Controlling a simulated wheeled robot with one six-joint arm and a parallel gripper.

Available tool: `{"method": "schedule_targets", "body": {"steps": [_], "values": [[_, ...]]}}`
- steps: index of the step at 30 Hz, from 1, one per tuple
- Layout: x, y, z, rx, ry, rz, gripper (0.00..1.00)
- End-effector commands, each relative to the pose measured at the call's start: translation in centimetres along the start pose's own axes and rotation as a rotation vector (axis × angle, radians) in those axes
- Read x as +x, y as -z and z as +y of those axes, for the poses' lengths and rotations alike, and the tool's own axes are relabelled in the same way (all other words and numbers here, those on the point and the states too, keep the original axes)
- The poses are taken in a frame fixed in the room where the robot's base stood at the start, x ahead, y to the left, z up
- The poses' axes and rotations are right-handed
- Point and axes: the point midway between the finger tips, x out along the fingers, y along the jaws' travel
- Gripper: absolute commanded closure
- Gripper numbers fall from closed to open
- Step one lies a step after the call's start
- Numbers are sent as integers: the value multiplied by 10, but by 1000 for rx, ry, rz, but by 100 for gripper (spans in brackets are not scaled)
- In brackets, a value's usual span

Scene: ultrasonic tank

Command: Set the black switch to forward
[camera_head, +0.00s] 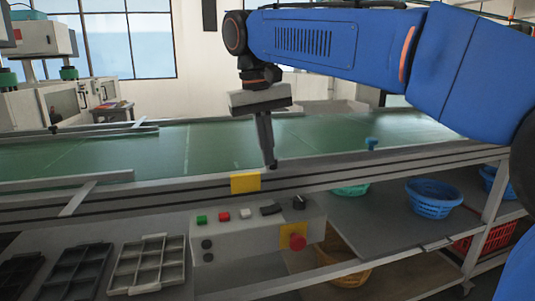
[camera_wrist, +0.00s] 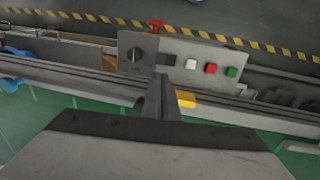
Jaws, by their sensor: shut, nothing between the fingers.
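A grey control box (camera_head: 250,241) is mounted below the conveyor's front rail. On its top face are a black rotary switch (camera_head: 299,202) at the right end and a flat black rocker-like piece (camera_head: 270,208) beside it. In the wrist view the rotary switch (camera_wrist: 135,56) is at the panel's left and the flat black piece (camera_wrist: 166,59) is beside it. The setting of either is too small to read. My gripper (camera_head: 271,164) points down, shut and empty, above the conveyor's front edge, behind and apart from the box. Its fingers (camera_wrist: 160,82) show in the wrist view.
White, red and green buttons (camera_head: 224,216) share the panel. A red emergency button (camera_head: 297,242) sticks out in front. The green conveyor (camera_head: 185,145) is clear. Grey trays (camera_head: 150,263) and blue baskets (camera_head: 433,199) are lower.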

Motion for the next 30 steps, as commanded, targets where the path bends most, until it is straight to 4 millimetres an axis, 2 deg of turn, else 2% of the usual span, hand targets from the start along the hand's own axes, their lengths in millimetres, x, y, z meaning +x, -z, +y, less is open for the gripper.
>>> {"method": "schedule_targets", "body": {"steps": [6, 15, 21, 30], "values": [[40, 0, 0, 0, -1, -2, 100], [88, 0, 0, 0, -1, -2, 100], [107, 0, 0, 0, 0, 0, 100], [112, 0, 0, 0, 0, 0, 100]]}}
